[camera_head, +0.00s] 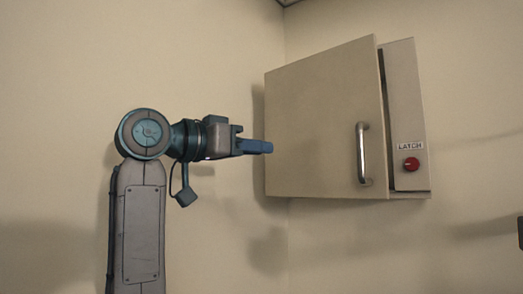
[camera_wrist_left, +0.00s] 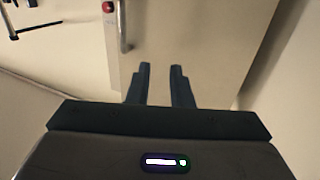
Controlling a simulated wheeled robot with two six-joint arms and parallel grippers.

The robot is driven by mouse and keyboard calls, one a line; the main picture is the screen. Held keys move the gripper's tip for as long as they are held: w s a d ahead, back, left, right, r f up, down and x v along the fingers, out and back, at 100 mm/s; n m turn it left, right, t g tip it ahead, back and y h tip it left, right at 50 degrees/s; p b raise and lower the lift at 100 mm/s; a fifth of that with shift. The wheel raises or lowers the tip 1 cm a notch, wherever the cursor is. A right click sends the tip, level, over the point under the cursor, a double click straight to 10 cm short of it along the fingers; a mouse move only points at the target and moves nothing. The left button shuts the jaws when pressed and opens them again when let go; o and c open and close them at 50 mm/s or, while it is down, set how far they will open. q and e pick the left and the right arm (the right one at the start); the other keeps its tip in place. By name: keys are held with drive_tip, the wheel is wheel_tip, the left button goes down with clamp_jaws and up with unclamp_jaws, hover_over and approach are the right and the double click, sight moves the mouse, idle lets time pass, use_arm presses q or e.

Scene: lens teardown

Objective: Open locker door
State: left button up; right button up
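The locker door (camera_head: 315,125) is a beige panel on a wall-mounted locker. It stands slightly ajar, with a dark gap along its right edge. A silver vertical handle (camera_head: 363,153) is near that edge; it also shows in the left wrist view (camera_wrist_left: 123,27). My left gripper (camera_head: 262,146) is at the door's left edge in the head view, away from the handle. In the left wrist view its two fingers (camera_wrist_left: 162,82) are apart with nothing between them, and the door panel (camera_wrist_left: 190,35) lies beyond them.
The locker's side strip (camera_head: 404,100) carries a LATCH label (camera_head: 410,146) and a red knob (camera_head: 411,164), right of the door. Plain walls surround the locker. A dark piece (camera_head: 520,230) is cut off at the right edge; I cannot tell what it is.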

use_arm(q)
drive_tip(key=shift+s+a+r, duration=0.25)
drive_tip(key=shift+s+a, duration=0.4)
drive_tip(key=shift+s, duration=0.1)
drive_tip(key=shift+c, duration=0.7)
drive_tip(key=shift+s+a, duration=0.1)
drive_tip(key=shift+a, duration=0.1)
clamp_jaws()
drive_tip(key=shift+w+d+f, duration=0.1)
drive_tip(key=shift+w+d, duration=0.15)
drive_tip(key=shift+w, duration=0.1)
use_arm(e)
drive_tip(key=shift+s+r, duration=0.15)
drive_tip(key=shift+s, duration=0.25)
use_arm(q)
drive_tip(key=shift+w+d, duration=0.1)
drive_tip(key=shift+d, duration=0.05)
use_arm(e)
drive_tip(key=shift+a, duration=0.2)
use_arm(q)
drive_tip(key=shift+c, duration=1.2)
unclamp_jaws()
